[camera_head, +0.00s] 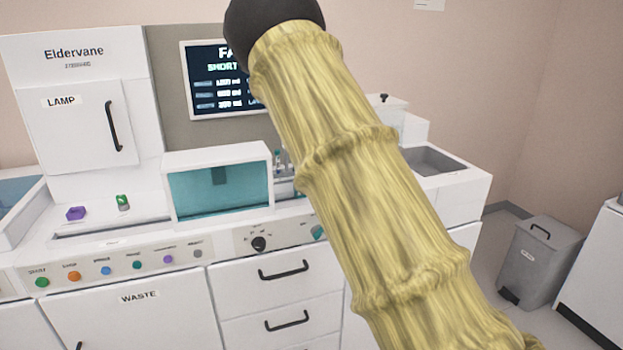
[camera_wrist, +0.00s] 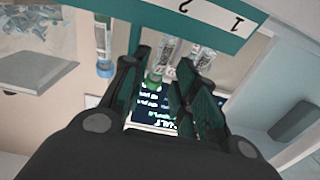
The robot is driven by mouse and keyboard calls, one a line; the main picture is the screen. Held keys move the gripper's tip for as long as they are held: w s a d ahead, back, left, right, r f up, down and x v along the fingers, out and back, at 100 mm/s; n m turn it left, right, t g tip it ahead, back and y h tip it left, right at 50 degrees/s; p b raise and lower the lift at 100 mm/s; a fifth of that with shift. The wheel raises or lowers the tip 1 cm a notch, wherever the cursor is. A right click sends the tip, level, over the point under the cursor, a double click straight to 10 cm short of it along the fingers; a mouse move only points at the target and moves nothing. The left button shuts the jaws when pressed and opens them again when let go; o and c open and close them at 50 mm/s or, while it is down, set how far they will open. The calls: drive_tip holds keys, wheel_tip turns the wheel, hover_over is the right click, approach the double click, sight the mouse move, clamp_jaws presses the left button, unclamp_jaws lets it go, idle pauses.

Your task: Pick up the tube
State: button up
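In the wrist view my gripper (camera_wrist: 157,68) is open, with two dark green fingers apart. A clear tube (camera_wrist: 166,50) with a green end shows near and between the fingertips; I cannot tell whether they touch it. A second clear tube (camera_wrist: 205,58) is partly behind the right finger. A tube with a blue end (camera_wrist: 104,66) is to the left. A teal and white rack edge (camera_wrist: 206,17) carries the numbers 1 and 2. In the head view my arm hides my gripper, and small tube tops (camera_head: 279,158) show beside it.
A white lab machine (camera_head: 75,90) has a teal-windowed box (camera_head: 219,184) and a screen (camera_head: 212,82). A purple piece (camera_head: 76,213) and a green piece (camera_head: 123,202) lie on its deck. A grey sink (camera_head: 437,161) is at right. A grey bin (camera_head: 540,262) stands on the floor.

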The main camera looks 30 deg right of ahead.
drive_tip(key=shift+c, duration=0.4)
drive_tip(key=c, duration=0.5)
drive_tip(key=shift+c, duration=0.2)
drive_tip(key=shift+r, duration=0.15)
drive_tip(key=shift+r, duration=1.4)
drive_tip(key=shift+s+r, duration=0.1)
drive_tip(key=shift+r, duration=0.2)
drive_tip(key=a+r+b+v, duration=0.1)
drive_tip(key=a+v, duration=0.2)
drive_tip(key=v, duration=1.2)
drive_tip(key=shift+r+b, duration=0.15)
drive_tip(key=shift+b, duration=0.2)
drive_tip(key=shift+a, duration=0.1)
